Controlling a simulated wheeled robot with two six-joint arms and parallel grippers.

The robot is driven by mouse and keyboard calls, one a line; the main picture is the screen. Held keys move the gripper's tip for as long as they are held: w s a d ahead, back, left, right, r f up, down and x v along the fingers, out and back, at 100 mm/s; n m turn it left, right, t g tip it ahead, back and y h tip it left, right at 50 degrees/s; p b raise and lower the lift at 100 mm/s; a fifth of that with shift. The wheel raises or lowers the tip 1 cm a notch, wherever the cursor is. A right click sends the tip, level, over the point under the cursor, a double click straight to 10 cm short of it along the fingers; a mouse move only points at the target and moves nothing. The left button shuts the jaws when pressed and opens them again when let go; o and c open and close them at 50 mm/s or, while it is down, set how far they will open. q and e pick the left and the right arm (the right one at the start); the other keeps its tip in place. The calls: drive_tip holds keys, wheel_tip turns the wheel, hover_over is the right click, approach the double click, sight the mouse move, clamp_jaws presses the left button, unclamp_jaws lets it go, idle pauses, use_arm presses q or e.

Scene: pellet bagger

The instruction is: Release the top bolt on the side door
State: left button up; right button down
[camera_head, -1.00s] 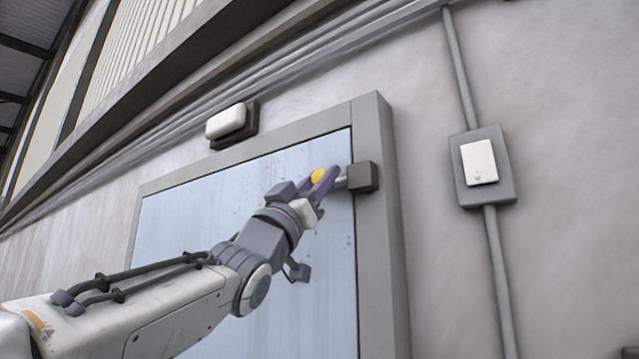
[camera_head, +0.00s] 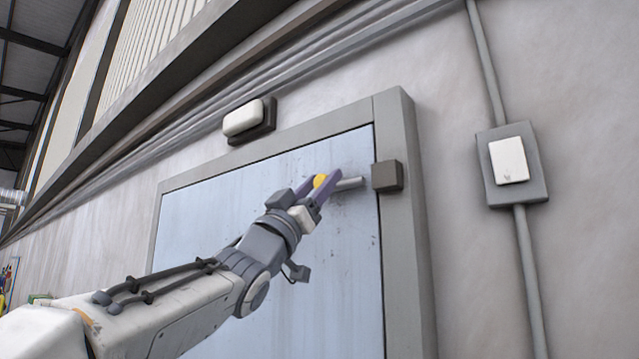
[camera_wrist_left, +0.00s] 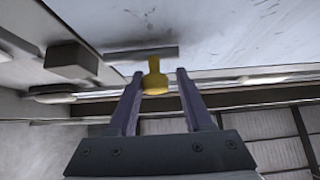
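The side door (camera_head: 340,270) is pale blue in a grey frame and looks shut. Its top bolt, a grey rod (camera_head: 350,184) with a yellow knob (camera_head: 320,181), lies near the door's upper right corner. The rod's end stands just short of the dark keeper block (camera_head: 387,176) on the frame, with a gap between. My left gripper (camera_head: 323,186) is at the knob. In the left wrist view its open fingers (camera_wrist_left: 158,76) straddle the yellow knob (camera_wrist_left: 155,78), with a visible gap on the right and the left finger close to it. My right gripper is out of view.
A white lamp (camera_head: 244,119) is mounted above the door frame. A grey switch box (camera_head: 511,163) with conduit is on the wall to the right. The wall between door frame and box is bare.

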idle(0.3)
use_arm(q)
drive_tip(key=b+v, duration=0.8)
drive_tip(key=v, duration=0.2)
drive_tip(key=shift+f, duration=0.25)
drive_tip(key=shift+a, duration=0.1)
